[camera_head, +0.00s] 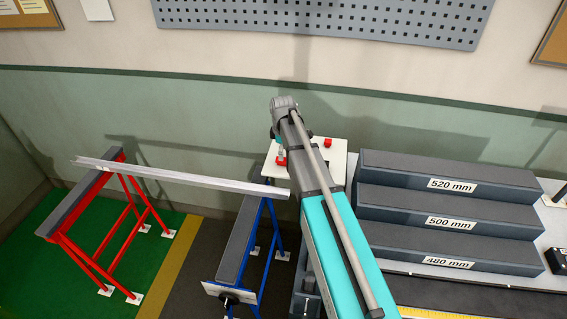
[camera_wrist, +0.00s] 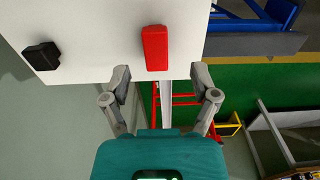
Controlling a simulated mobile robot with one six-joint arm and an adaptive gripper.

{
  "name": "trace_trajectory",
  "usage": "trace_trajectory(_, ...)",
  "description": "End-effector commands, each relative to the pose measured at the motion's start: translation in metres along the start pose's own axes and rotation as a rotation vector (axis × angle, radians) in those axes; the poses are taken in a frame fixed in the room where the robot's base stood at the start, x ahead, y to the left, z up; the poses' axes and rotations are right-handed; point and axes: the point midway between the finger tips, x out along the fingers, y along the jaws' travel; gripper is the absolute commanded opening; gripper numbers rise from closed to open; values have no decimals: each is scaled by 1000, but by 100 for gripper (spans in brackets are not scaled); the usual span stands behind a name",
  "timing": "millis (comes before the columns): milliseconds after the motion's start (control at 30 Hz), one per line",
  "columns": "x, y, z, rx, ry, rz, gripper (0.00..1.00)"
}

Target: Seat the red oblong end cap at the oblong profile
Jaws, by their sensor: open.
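The red oblong end cap (camera_wrist: 155,48) lies on the white table top in the wrist view. My gripper (camera_wrist: 160,75) is open and empty; its two fingers are spread to either side of the cap's line, with the cap ahead of them. No contact shows. A long pale profile (camera_head: 185,176) lies across two trestles in the head view, its right end near my arm. Part of it shows between my fingers in the wrist view (camera_wrist: 166,105). Its end shape is not visible.
The white table (camera_head: 338,160) carries small red items; the wrist view also shows a black block (camera_wrist: 41,56). A red trestle (camera_head: 117,205) and a blue trestle (camera_head: 240,240) support the profile. Dark stepped blocks (camera_head: 450,205) labelled in mm stand right of my arm.

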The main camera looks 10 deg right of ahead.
Motion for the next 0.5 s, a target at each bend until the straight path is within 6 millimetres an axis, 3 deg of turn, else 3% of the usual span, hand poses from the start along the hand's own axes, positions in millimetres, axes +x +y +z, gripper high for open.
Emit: trace_trajectory(500, 41, 3, -2, 0, 0, 0, 77)
